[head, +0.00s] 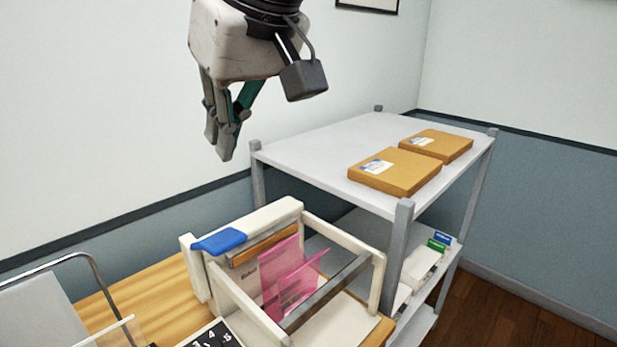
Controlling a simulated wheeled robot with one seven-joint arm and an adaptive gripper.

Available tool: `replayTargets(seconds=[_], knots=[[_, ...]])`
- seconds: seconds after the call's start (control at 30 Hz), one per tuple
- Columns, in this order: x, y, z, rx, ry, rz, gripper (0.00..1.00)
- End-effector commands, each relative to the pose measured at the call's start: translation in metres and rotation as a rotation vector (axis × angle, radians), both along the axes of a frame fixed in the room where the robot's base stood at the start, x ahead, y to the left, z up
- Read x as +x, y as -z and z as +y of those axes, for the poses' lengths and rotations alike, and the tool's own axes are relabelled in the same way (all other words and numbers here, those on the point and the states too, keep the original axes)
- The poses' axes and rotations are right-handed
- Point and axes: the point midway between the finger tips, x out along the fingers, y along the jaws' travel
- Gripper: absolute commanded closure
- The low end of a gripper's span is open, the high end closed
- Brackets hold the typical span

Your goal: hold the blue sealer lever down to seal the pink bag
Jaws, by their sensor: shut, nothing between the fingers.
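The blue sealer lever (219,242) sits at the left end of the cream sealer's (270,215) upper bar, on the wooden table. The pink bag (290,277) stands upright within the sealer frame, beside a dark metal bar. Whether the bag touches the sealing edge I cannot tell. My gripper (222,155) is high above the lever, pointing down, with its fingers shut and empty. It is apart from the sealer and the bag.
A grey metal shelf (320,140) stands to the right, with two brown boxes (395,172) (436,145) on top. A wire-framed rack (40,310) is at the lower left. A black keypad (213,338) lies in front of the sealer. Open air surrounds my gripper.

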Motion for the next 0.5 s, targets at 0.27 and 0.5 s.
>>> replayTargets(seconds=[0.27, 0.5], knots=[[0.013, 0.035, 0.015, -0.004, 0.001, 0.004, 1.0], [0.028, 0.075, 0.034, -0.003, 0.0, 0.004, 1.0]])
